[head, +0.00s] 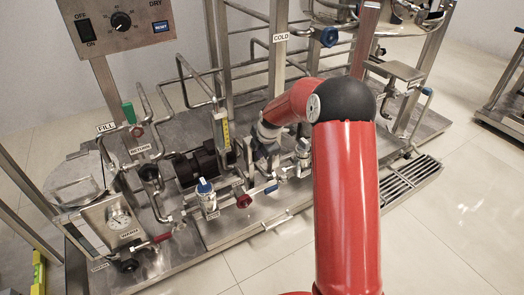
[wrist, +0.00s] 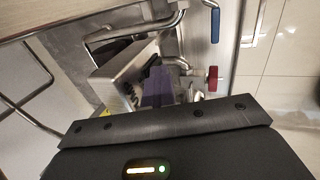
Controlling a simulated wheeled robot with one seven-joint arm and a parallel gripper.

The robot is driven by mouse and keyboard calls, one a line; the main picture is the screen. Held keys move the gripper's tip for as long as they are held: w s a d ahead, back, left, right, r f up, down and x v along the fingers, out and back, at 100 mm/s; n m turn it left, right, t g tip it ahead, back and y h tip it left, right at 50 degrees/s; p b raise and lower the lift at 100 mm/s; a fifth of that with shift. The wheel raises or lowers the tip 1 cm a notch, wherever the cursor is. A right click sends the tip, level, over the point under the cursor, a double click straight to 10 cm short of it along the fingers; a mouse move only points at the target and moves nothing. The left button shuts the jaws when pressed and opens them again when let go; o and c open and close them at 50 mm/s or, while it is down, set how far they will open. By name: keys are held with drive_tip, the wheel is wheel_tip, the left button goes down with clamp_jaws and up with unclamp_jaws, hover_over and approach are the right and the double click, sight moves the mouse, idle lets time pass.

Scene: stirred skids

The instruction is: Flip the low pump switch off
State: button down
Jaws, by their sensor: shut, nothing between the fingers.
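The low pump switch cannot be picked out for certain in either view. A black rocker switch (head: 85,30) marked OFF and ON is on the raised panel at the upper left.
A blue handle (wrist: 214,24) and red handle (wrist: 212,78) stand right of my fingers in the wrist view. Tiled floor (head: 440,235) is clear at right.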

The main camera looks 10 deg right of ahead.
drive_tip(key=shift+r, duration=0.15)
drive_tip(key=shift+r+p, duration=0.35)
drive_tip(key=shift+r, duration=0.3)
